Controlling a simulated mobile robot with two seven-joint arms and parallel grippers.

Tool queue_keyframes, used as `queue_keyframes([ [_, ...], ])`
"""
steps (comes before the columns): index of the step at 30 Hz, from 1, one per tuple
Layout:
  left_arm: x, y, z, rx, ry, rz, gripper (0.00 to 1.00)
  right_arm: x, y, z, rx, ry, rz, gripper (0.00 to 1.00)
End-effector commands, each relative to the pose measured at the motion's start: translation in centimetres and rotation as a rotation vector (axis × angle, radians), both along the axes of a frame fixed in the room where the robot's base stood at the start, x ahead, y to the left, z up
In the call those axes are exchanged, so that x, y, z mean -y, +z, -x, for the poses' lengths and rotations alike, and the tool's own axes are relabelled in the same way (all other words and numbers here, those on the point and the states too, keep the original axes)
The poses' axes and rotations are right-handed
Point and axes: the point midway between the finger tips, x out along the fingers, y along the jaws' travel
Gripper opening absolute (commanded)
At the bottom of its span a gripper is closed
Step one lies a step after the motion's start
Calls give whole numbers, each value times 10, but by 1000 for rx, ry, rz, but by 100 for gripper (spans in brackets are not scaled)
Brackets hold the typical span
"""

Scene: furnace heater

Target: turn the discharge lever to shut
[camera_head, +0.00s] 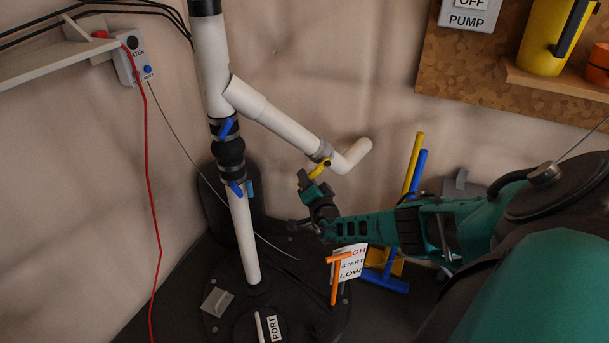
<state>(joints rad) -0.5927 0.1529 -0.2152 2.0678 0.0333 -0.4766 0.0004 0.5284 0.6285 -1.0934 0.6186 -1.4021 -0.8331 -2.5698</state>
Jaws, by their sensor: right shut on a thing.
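A white branch pipe (270,118) slopes down to the right from the upright pipe and ends in a bent white spout (352,157). A small yellow lever (321,168) sits by the grey collar before the spout; I take it as the discharge lever. My right gripper (305,181) reaches in from the right, its tip at the lever's lower left end, shut on it. The jaws hide that end of the lever. My left gripper is not in view.
Two blue levers (236,188) (225,128) sit on the upright pipe (244,240). An orange T-handle (335,275) and a HIGH/START/LOW label (350,262) are below my right forearm. Yellow and blue rods (412,165) stand behind it. A red cable (149,190) hangs at left.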

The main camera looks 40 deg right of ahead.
Motion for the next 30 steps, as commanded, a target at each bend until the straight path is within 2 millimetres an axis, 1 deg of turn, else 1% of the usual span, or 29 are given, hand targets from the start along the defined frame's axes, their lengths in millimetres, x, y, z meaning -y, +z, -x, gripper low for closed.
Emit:
queue_keyframes([
  [1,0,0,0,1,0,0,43,1,-4,1,-17,2,26,0],
  [9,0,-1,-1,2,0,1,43,5,-9,3,-60,2,117,0],
  [26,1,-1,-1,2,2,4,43,8,-10,4,-74,1,149,0],
  [27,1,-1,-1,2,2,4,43,8,-10,4,-74,1,148,29],
  [30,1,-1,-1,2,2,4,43,8,-10,4,-72,0,146,38],
])
